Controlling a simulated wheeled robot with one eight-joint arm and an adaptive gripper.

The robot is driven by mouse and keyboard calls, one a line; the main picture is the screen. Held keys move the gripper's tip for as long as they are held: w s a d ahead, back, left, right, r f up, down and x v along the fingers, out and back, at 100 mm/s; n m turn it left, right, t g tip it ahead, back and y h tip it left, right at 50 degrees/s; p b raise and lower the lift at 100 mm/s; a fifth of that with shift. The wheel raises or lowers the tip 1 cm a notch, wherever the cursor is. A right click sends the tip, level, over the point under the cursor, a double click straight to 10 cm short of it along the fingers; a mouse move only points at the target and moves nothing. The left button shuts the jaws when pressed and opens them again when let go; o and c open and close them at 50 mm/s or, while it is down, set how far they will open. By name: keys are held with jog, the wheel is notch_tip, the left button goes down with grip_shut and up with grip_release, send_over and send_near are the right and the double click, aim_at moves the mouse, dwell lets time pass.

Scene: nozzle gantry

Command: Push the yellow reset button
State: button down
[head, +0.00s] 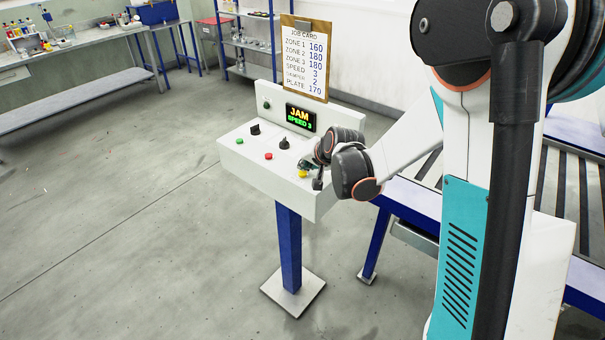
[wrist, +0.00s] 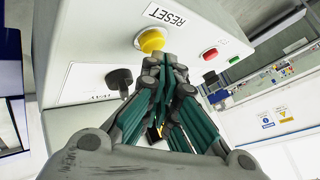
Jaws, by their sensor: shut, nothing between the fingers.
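The yellow reset button (head: 303,174) sits at the right end of the white control panel (head: 265,160). In the wrist view the button (wrist: 151,40) is round and domed, beside a RESET label (wrist: 166,15). My gripper (wrist: 167,60) is shut and empty, its fingertips right at the button's lower edge in the picture. I cannot tell whether they touch it. In the head view my wrist hangs over the panel's right end and hides most of the gripper.
The panel's display (head: 300,117) reads JAM, SPEED 3. A job card (head: 305,60) stands behind it. A red button (head: 268,156), a green button (head: 239,140) and black knobs (head: 284,142) share the panel. A black knob (wrist: 118,80) is close to the yellow button.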

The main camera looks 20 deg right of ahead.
jog(key=shift+f+b, duration=0.45)
jog(key=shift+b, duration=0.05)
dwell(0.6)
jog(key=shift+r, duration=0.15)
jog(key=shift+r+p, duration=0.6)
jog(key=shift+r, duration=0.2)
jog(key=shift+r+p, duration=1.6)
jog(key=shift+r, duration=0.85)
